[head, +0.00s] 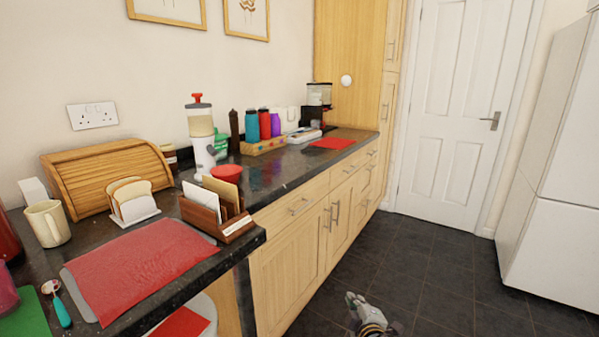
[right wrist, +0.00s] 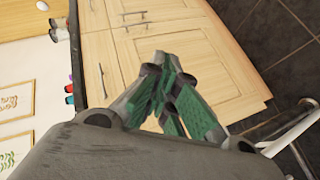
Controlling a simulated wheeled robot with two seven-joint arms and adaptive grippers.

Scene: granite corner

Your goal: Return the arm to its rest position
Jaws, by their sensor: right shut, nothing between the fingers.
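My right gripper (head: 356,302) shows at the bottom of the head view, low over the dark floor and to the right of the counter cabinets. It is shut and empty. In the right wrist view the same gripper (right wrist: 165,92) has its green-padded fingers together, with wooden cabinet doors behind it. Nothing is between the fingers. My left gripper is in neither view.
The dark counter (head: 262,185) holds a red mat (head: 140,262), a letter holder (head: 215,212), a toast rack (head: 132,203) and a bread bin (head: 108,175). A white door (head: 458,110) and a white fridge (head: 550,170) stand beyond. The tiled floor (head: 430,270) is clear.

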